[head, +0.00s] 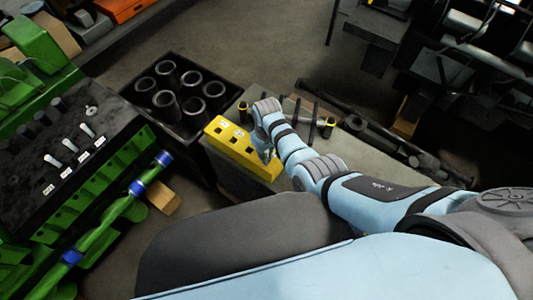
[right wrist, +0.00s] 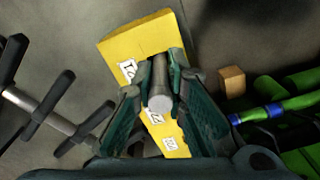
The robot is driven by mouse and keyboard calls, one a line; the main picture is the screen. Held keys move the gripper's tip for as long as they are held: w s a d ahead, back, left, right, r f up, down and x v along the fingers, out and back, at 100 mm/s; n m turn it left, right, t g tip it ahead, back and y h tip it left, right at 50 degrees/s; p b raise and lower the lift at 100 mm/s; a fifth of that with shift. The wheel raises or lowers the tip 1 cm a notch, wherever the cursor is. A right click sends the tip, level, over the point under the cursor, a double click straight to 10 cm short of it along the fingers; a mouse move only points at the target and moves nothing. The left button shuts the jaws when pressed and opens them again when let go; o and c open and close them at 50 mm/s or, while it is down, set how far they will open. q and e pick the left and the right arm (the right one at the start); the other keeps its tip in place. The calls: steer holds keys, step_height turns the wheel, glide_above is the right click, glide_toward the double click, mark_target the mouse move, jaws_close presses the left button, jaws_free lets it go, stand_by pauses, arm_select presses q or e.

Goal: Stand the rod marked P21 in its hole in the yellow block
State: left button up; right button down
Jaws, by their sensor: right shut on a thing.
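The yellow block (head: 236,152) stands on a grey bench and has a row of square holes along its top. It also shows in the right wrist view (right wrist: 140,43), with white number labels along one side. My right gripper (right wrist: 160,80) is shut on a grey rod (right wrist: 160,102), seen nearly end-on over the block beside the label reading 21. The rod's lower end is hidden, so I cannot tell whether it is in a hole. In the head view, my right gripper (head: 266,152) is at the block's right side. My left gripper is not in view.
A black crate of dark cylinders (head: 168,102) stands left of the block. Pale rods with labels (head: 69,145) stand on the black-topped green bench at far left. A wooden block (head: 162,197) is at lower left.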

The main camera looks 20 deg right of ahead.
steer(key=c, duration=1.5)
jaws_free()
steer(key=shift+c, duration=0.2)
step_height(320, 180, up, 12)
steer(key=shift+r, duration=0.1)
